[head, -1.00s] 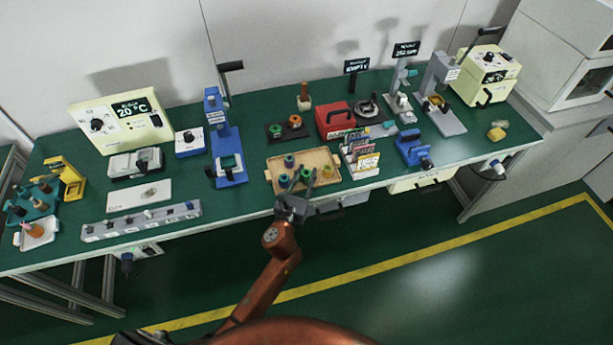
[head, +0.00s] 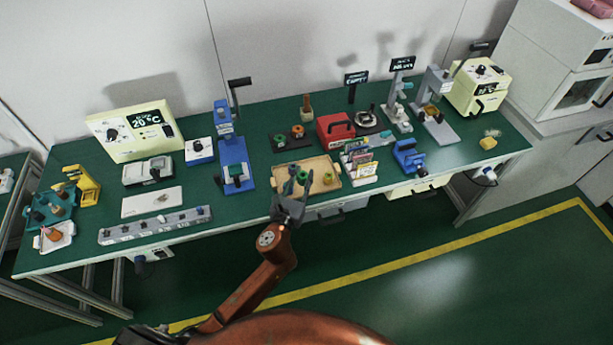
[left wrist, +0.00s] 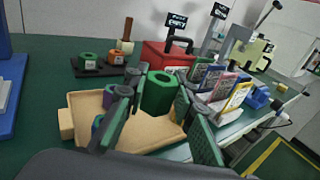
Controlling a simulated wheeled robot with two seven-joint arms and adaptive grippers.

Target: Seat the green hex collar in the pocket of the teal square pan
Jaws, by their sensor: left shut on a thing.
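The green hex collar (left wrist: 159,92) stands upright with its dark bore upward between the fingers of my left gripper (left wrist: 160,110) in the left wrist view. In the head view my left gripper (head: 296,183) is over the tan tray, shut on the green collar (head: 303,179), which the fingers partly hide. I cannot tell whether the collar touches the tray floor. A small teal square piece (head: 238,181), which looks like the square pan, is on the base of the blue press; its pocket is too small to make out. My right gripper is not in view.
The tan tray (left wrist: 84,103) also holds a purple-blue collar (left wrist: 97,124) and an olive one (head: 327,178). The blue press (head: 231,150) stands left of the tray. A card rack (head: 360,165) is close on the right, and a red box (head: 335,128) stands behind.

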